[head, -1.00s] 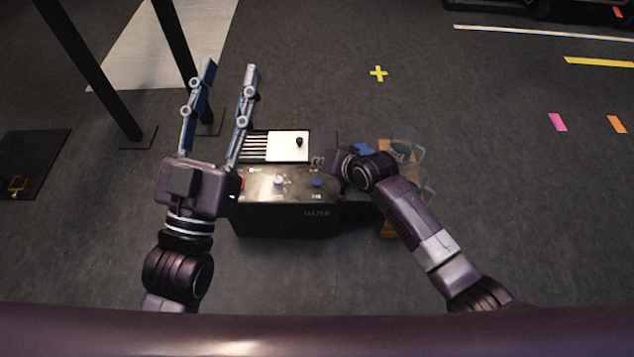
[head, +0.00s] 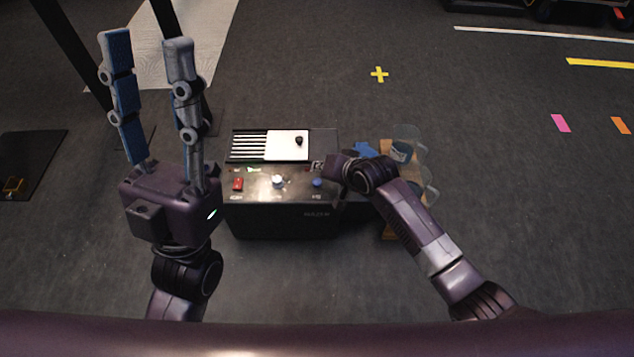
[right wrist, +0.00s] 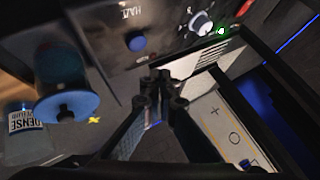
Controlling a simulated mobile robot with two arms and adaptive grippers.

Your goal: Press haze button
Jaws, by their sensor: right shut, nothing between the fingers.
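The haze button is a round blue button (head: 317,182) on the right of the black machine's (head: 285,221) front panel. It also shows in the right wrist view (right wrist: 136,41), beside white lettering. My right gripper (right wrist: 161,82) is shut and empty. In the right wrist view its tips appear just below and right of the button, with a visible gap in the picture. In the head view its fingers are mostly hidden by the wrist, just right of the button. My left gripper (head: 148,45) is open and empty, raised left of the machine.
The panel also has a red switch (head: 238,184) and a white knob (head: 278,181). Clear containers (head: 405,140) stand to the right. Open floor lies beyond.

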